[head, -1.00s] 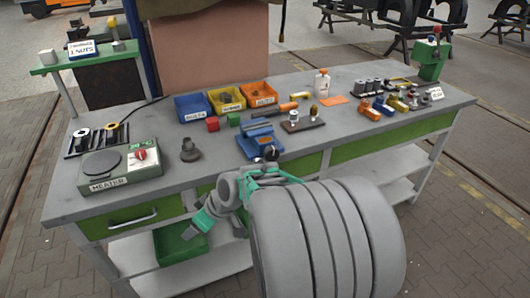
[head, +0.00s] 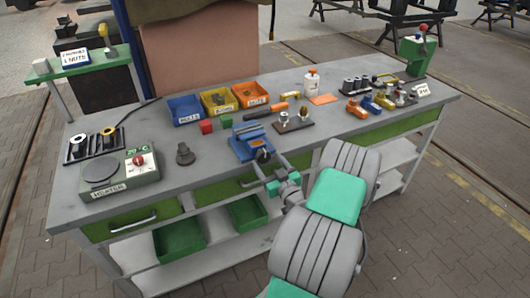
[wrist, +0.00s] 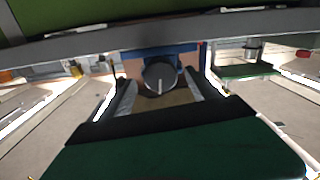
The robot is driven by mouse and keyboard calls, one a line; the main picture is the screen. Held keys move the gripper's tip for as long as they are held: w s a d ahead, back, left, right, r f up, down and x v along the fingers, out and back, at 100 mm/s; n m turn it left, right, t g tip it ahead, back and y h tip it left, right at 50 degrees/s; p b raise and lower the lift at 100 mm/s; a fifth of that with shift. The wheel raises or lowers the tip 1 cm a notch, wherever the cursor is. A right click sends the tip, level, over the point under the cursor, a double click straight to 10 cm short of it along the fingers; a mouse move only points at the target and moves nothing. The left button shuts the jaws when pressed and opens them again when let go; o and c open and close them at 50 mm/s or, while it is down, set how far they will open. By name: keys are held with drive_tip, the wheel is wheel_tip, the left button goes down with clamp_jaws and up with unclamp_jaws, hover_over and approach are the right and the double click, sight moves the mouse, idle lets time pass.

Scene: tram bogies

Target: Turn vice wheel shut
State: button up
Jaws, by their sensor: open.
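The blue vice (head: 250,143) sits at the front edge of the grey workbench. Its dark round wheel (head: 263,155) faces out over the edge. In the wrist view the wheel (wrist: 160,74) is a dark disc with a pale line pointing down, in front of the blue vice body (wrist: 150,51). My gripper (head: 270,162) is open, just in front of the wheel. In the wrist view the wheel shows between the two fingers of my gripper (wrist: 160,88), with a gap on each side. I cannot tell whether the fingertips reach around its rim.
On the workbench (head: 215,172), a block with small parts (head: 294,124) stands right of the vice and a dark fitting (head: 185,154) to the left. Green bins (head: 180,240) sit on the shelf below.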

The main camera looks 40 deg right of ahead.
drive_tip(key=shift+p+x, duration=0.45)
drive_tip(key=shift+x, duration=0.95)
drive_tip(key=c, duration=1.4)
